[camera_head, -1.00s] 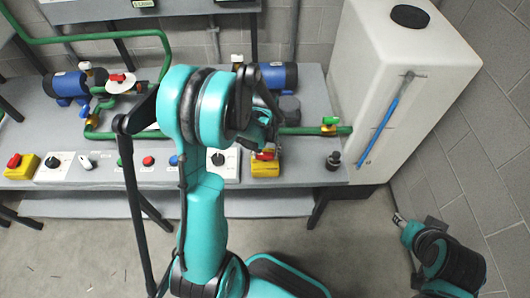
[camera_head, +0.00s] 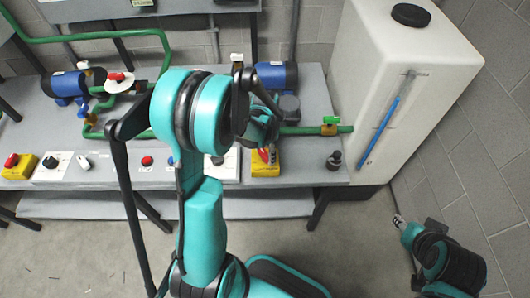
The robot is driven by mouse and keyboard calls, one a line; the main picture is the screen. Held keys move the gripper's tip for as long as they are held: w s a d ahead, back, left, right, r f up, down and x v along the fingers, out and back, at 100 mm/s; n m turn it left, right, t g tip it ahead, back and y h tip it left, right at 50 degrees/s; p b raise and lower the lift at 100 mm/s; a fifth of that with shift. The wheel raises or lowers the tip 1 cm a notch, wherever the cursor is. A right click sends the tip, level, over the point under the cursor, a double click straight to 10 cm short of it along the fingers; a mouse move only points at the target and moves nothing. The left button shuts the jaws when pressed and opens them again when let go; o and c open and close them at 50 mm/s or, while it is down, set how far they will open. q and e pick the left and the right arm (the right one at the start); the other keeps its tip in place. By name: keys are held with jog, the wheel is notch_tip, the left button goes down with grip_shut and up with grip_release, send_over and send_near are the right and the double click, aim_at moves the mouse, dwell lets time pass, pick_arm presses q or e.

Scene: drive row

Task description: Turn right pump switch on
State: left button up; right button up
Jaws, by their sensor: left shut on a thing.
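The right pump switch is a red rotary handle (camera_head: 266,155) on a yellow box (camera_head: 265,170) at the front of the grey bench, right of centre. Its handle now stands at a slant, pointing more front to back. My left gripper (camera_head: 264,146) is over it from behind and is shut on the red handle. My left arm partly hides the fingers and the panel beside the box. My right gripper (camera_head: 399,221) is low at the right, away from the bench; its fingers are too small to judge.
A matching yellow box with a red switch (camera_head: 12,160) is at the far left. Dials and buttons line the bench (camera_head: 305,150) front. A small black knob (camera_head: 334,160) stands right of the yellow box. Blue pumps, green pipes and a white tank (camera_head: 385,70) are behind and right.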

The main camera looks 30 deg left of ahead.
aim_at(265, 154)
pick_arm(q)
jog(key=m, duration=0.6)
jog(key=shift+m, duration=0.3)
dwell(0.5)
jog(key=o, duration=1.2)
jog(key=shift+c, duration=0.2)
jog(key=shift+r, duration=0.1)
notch_tip(265, 154, up, 12)
jog(key=s+d+r+n+t, duration=0.4)
jog(key=s+d+n+t, duration=0.3)
jog(key=s+d+n, duration=0.3)
jog(key=shift+s+d+n, duration=0.35)
jog(key=shift+s+n, duration=0.25)
jog(key=shift+n, duration=0.2)
